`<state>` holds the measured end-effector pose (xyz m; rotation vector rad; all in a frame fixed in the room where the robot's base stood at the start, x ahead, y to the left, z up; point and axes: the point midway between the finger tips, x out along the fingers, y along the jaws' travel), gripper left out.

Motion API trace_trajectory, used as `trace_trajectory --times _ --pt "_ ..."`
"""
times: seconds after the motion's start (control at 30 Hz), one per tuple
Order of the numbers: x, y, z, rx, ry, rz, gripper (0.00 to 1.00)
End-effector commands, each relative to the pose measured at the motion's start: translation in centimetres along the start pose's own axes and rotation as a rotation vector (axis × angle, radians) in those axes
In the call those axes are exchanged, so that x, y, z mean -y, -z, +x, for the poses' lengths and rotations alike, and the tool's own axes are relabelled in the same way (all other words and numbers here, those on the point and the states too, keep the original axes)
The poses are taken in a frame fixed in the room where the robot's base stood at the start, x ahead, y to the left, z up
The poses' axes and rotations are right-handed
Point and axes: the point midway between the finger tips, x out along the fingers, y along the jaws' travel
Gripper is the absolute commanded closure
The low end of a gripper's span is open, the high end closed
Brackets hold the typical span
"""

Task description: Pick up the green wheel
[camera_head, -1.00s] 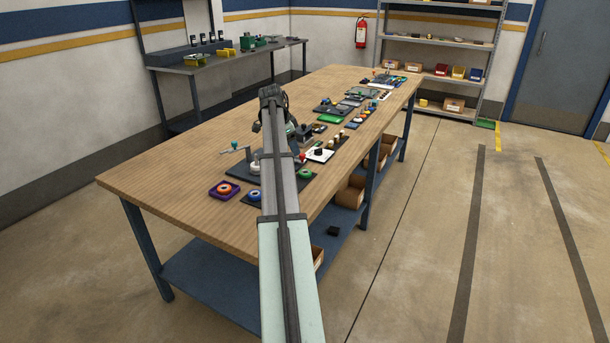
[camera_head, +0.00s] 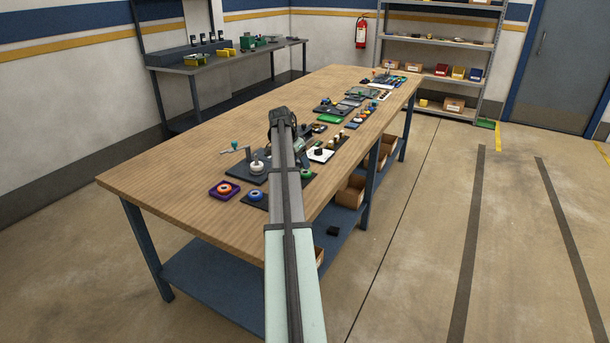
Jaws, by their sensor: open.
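The green wheel (camera_head: 306,174) lies on a dark flat tray (camera_head: 243,200) near the front edge of the wooden table. My arm crosses in front of this tray and hides its middle; the wheel shows just right of the arm. A blue wheel (camera_head: 256,195) sits on the same tray, left of the arm. My gripper (camera_head: 300,143) shows only in part, behind the arm and beyond the green wheel. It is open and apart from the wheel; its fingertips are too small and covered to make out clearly.
An orange ring (camera_head: 224,188) sits on a purple tray at left. Behind is a dark fixture with a white round part (camera_head: 257,168) and a teal-knobbed crank (camera_head: 235,146). The table's left half (camera_head: 180,165) is clear.

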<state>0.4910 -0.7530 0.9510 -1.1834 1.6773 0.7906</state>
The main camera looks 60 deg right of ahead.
Motion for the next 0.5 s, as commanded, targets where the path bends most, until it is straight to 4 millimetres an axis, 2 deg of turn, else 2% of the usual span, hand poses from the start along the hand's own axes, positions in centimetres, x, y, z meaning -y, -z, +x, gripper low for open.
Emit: trace_trajectory --times 0.27,0.5 --pt "-0.1 0.0 1.3 0.001 -0.001 0.001 0.35" --pt "-0.1 -0.1 4.3 0.002 -0.002 0.001 0.35"
